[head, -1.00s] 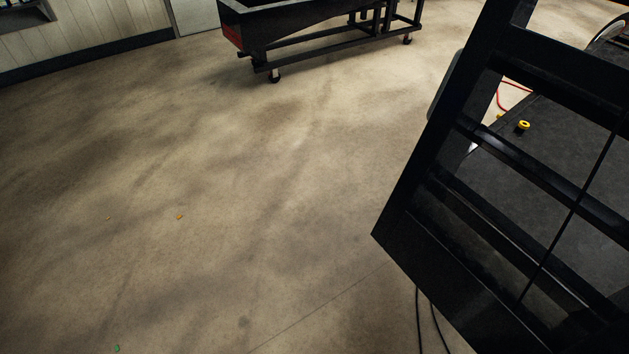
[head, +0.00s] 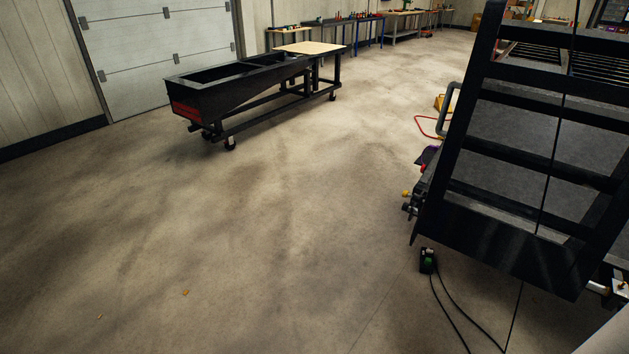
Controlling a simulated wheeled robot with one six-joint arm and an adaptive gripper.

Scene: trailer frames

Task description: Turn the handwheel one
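No handwheel can be made out for certain in the head view. A black slatted frame (head: 515,180) stands upright at the right, part of a trailer frame. Small fittings (head: 416,195) with a yellow knob stick out at its left edge, too small to tell what they are. A small black box with a green part (head: 428,261) sits on the floor at the foot of the frame, with black cables running from it. My gripper is not in view.
A black wheeled cart (head: 240,95) stands at the upper left before a white roll-up door (head: 155,45). Workbenches (head: 345,25) line the far wall. A red hose (head: 425,128) lies beyond the frame.

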